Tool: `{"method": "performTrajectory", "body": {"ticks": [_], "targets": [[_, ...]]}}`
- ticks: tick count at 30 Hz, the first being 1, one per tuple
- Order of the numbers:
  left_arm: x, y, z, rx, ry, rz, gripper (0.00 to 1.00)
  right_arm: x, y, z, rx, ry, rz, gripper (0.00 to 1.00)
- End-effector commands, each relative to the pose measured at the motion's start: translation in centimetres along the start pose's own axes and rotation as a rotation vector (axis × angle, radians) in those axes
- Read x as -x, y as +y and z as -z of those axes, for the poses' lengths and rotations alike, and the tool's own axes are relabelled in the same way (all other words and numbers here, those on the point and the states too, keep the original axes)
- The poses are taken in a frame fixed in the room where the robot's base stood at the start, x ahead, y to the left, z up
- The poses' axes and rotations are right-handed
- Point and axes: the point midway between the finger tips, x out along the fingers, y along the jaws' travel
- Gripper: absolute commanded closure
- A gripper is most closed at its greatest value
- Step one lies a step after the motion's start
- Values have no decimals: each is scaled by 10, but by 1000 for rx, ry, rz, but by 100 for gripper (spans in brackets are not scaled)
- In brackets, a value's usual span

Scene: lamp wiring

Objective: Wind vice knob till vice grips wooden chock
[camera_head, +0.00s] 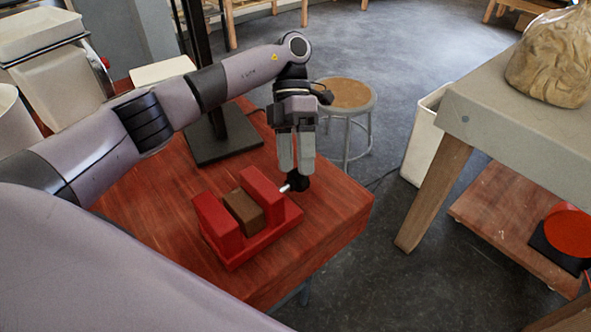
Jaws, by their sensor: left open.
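A red vice (218,232) stands on the red wooden table, with two upright jaws. A brown wooden chock (243,211) sits between the jaws; at this size I cannot tell whether both jaws touch it. A black knob (297,182) on a short metal shaft sticks out at the vice's right side. My left gripper (296,172) points down at the knob, its fingertips right at or just above it. It is open, and the fingers partly cover the knob's top. My right gripper is not in view.
The red table's (335,205) right corner is bare. A black lamp base (222,140) with a post stands behind the vice. A round stool (347,93) and a white bin (424,140) stand beyond the table. A grey-topped bench (535,105) is at the right.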

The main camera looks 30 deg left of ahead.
Motion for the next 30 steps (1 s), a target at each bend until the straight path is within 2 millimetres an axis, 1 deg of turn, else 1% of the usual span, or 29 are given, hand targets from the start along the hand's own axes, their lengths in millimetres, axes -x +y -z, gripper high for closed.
{"method": "performTrajectory", "body": {"ticks": [1,5,12,17,26,29,30], "targets": [[8,-1,0,3,1,-3,28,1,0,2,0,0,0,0],[25,0,0,4,-2,-4,28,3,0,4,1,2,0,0],[41,-1,0,1,2,-1,28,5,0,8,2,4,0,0],[44,0,0,2,1,-1,28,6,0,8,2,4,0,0],[44,0,0,2,3,-6,30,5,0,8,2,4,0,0],[44,-1,-6,20,16,-61,30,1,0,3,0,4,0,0],[43,-1,-9,35,26,-104,30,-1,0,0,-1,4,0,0]]}}
